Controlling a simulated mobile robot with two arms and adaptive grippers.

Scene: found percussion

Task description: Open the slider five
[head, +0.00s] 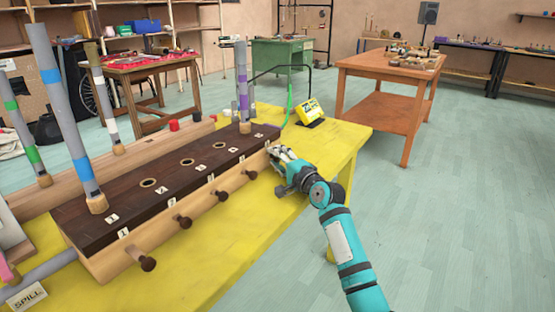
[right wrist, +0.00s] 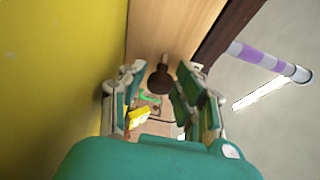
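A long wooden box (head: 168,225) with a dark top (head: 165,180) stands on the yellow table. Dark round slider knobs stick out of its front, such as the nearest knob (head: 147,264) and one toward the far end (head: 251,174). My right gripper (head: 277,153) is at the box's far right end, by the highest-numbered labels, and hides the front there. In the right wrist view a dark knob (right wrist: 159,78) sits between the spread fingers of my right gripper (right wrist: 163,72). I cannot tell whether they touch it. My left gripper is not in view.
Tubes with coloured bands, such as the purple-banded one (head: 242,85), stand up from the box. A yellow device (head: 310,111) sits on the yellow table (head: 340,140) behind my gripper. A wooden table (head: 387,66) stands farther back; the floor at right is clear.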

